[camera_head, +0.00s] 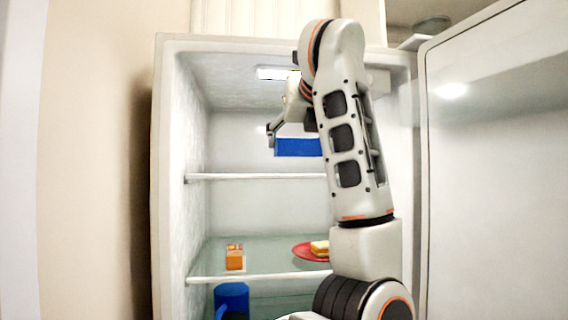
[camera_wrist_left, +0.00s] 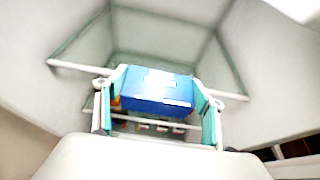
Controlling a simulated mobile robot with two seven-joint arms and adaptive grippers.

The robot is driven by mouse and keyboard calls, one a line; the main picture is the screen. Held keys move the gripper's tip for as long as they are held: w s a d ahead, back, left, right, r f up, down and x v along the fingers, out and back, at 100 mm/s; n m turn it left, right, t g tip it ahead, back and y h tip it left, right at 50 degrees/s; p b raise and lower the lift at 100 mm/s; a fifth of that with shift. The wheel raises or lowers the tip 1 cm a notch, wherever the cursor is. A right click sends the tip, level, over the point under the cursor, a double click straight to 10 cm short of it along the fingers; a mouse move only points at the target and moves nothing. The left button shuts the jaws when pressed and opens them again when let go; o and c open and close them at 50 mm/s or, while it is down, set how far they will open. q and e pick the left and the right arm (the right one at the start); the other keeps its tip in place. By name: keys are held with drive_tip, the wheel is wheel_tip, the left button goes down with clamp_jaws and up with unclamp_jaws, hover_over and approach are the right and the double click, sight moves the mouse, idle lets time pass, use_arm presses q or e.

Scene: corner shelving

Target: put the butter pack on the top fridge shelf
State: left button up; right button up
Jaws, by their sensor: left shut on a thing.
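The butter pack, a blue box (camera_head: 297,147), is in the upper fridge compartment, above the top shelf (camera_head: 255,177). A gap shows between its underside and the shelf's front edge. My left gripper (camera_head: 292,136) is shut on the pack; my own arm hides its right side in the head view. In the left wrist view, the blue pack (camera_wrist_left: 157,88) sits between the two teal-padded fingers of my left gripper (camera_wrist_left: 158,102). The top shelf's bare surface is barely visible in the head view. My right gripper is not in view.
The fridge door (camera_head: 495,170) stands open at the right. On the lower shelf (camera_head: 265,280) are a small orange carton (camera_head: 235,258) and a red plate (camera_head: 302,251) with food. A blue container (camera_head: 232,298) stands below. No other item shows on the top shelf.

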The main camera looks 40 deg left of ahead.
use_arm(q)
drive_tip(key=w+a+p, duration=0.1)
drive_tip(key=w+a, duration=0.3)
drive_tip(key=a, duration=0.1)
drive_tip(key=w+a+p, duration=0.1)
drive_tip(key=w+a, duration=0.1)
drive_tip(key=a, duration=0.1)
drive_tip(key=shift+w+a+r+p, duration=0.1)
drive_tip(key=shift+w+a+p, duration=0.15)
drive_tip(key=shift+p, duration=0.1)
drive_tip(key=shift+w+a+p, duration=0.35)
drive_tip(key=shift+w+a, duration=0.5)
drive_tip(key=shift+a, duration=0.1)
drive_tip(key=shift+w+a, duration=0.35)
drive_tip(key=shift+a, duration=0.05)
drive_tip(key=f, duration=0.2)
drive_tip(key=f+p, duration=0.1)
drive_tip(key=shift+w+a, duration=0.3)
drive_tip(key=shift+f, duration=0.35)
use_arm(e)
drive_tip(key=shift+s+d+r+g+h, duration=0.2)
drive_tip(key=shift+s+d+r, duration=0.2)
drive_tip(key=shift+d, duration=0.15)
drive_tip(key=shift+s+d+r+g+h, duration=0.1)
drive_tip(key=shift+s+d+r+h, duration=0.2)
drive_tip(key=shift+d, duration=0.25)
use_arm(q)
drive_tip(key=shift+s, duration=0.1)
